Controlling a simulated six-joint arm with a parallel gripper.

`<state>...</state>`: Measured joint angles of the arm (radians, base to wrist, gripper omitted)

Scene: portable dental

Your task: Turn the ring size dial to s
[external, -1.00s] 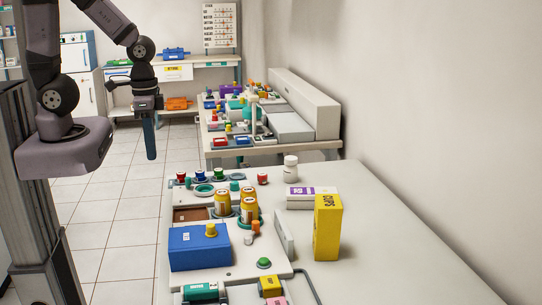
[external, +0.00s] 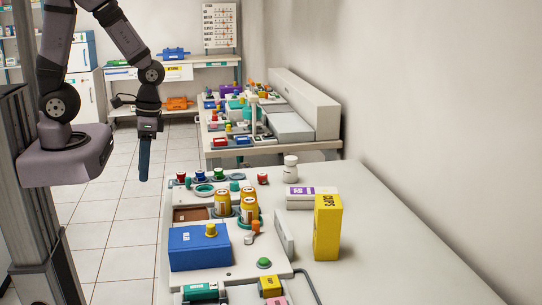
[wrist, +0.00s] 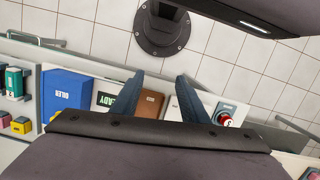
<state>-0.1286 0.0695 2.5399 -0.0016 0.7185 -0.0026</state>
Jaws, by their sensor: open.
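My gripper (external: 144,178) hangs over the floor to the left of the near table's back left corner, pointing down. In the wrist view its two dark blue fingers (wrist: 159,78) are spread with nothing between them. A round red knob with a white mark (wrist: 225,119) sits on a grey plate just right of the right finger. In the external view, a red knob (external: 181,177), a blue-based knob (external: 200,176) and a green knob (external: 218,174) stand in a row at the table's back edge. I cannot tell which is the ring size dial, nor read its setting.
A blue box (external: 199,248), yellow bottles (external: 249,208) and a tall yellow box (external: 327,227) stand on the near table. A brown tray (wrist: 152,104) shows beyond the fingers. The tiled floor left of the table is clear.

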